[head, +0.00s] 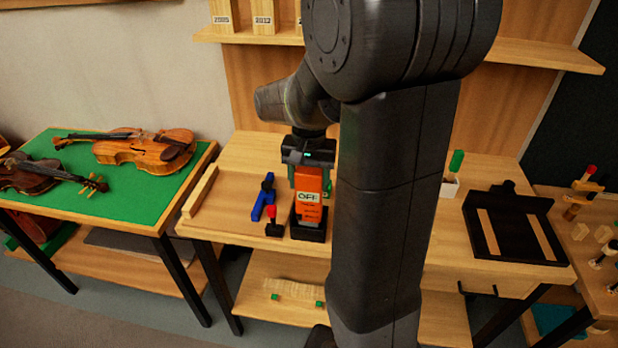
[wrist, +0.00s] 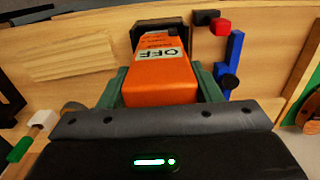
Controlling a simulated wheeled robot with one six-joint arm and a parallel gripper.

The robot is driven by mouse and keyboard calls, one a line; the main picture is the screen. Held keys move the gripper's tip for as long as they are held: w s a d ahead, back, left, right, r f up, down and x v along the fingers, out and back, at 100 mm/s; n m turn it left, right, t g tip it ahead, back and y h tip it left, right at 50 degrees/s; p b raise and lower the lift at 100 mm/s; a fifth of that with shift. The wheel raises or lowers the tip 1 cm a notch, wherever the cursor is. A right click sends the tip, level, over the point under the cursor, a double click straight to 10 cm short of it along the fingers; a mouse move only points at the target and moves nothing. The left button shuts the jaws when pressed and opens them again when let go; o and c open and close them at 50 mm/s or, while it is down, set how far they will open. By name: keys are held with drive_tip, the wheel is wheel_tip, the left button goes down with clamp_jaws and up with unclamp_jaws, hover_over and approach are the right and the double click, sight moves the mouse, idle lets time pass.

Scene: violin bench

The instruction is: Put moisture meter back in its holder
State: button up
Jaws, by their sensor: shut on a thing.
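The moisture meter (head: 308,199) is an orange block with a label reading OFF. It stands upright with its lower end in a black holder (head: 308,231) near the front of the bench. My gripper (head: 308,168) is above it with the jaws shut on its upper part. In the wrist view the meter (wrist: 160,72) lies between the two green fingers of my gripper (wrist: 160,88), and the dark holder (wrist: 147,30) surrounds its far end. Whether the meter is fully seated at the bottom is hidden.
A violin (head: 145,150) lies on a green-topped table at left. A black tray-like fixture (head: 508,243) is at right. My arm hides the bench's middle.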

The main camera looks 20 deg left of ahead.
drive_tip(key=shift+f+b, duration=0.7)
drive_tip(key=shift+f, duration=0.4)
drive_tip(key=o, duration=1.5)
wheel_tip(320, 180, up, 14)
drive_tip(key=shift+f, duration=0.1)
wheel_tip(320, 180, down, 14)
drive_tip(key=shift+r, duration=0.5)
drive_tip(key=shift+f, duration=0.1)
